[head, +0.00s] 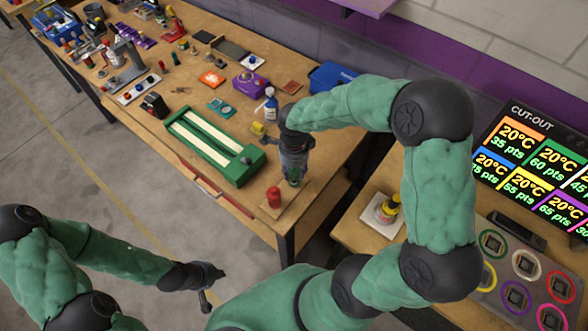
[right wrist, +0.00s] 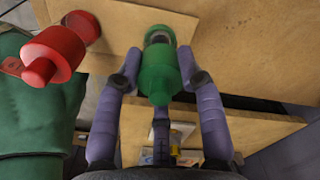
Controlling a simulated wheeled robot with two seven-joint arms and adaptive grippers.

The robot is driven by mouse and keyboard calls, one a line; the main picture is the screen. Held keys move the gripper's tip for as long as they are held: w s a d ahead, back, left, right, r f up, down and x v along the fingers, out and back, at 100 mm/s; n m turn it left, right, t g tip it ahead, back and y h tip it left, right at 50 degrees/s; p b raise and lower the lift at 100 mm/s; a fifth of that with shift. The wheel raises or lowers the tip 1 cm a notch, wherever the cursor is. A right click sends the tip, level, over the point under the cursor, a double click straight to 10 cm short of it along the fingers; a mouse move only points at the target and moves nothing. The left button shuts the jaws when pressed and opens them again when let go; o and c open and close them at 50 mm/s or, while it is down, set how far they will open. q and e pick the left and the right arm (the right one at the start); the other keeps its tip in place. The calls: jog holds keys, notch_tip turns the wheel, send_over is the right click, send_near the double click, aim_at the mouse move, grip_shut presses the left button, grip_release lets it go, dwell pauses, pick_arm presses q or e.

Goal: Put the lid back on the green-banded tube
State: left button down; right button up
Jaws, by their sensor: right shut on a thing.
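My right gripper (head: 292,178) is over the right end of the long table, above a wooden base. In the right wrist view, its purple fingers (right wrist: 160,68) are shut on a green lid (right wrist: 160,80) with a small knob. A clear-looking tube part with a green rim (right wrist: 158,37) shows just beyond the lid, in line with it. I cannot tell whether the lid is seated on it. In the head view, only a little green (head: 293,183) shows below the fingers. My left gripper (head: 214,288) is apart from the table, its fingers spread and empty.
A red-capped tube (head: 273,197) stands close beside my right gripper; it also shows in the right wrist view (right wrist: 52,55). A side table (head: 365,238) stands to the right.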

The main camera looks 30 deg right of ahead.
dwell(0.4)
jog(key=o, duration=0.8)
jog(key=o, duration=0.5)
jog(key=shift+r, duration=0.15)
jog(key=shift+r+p, duration=2.05)
jog(key=shift+r, duration=1.35)
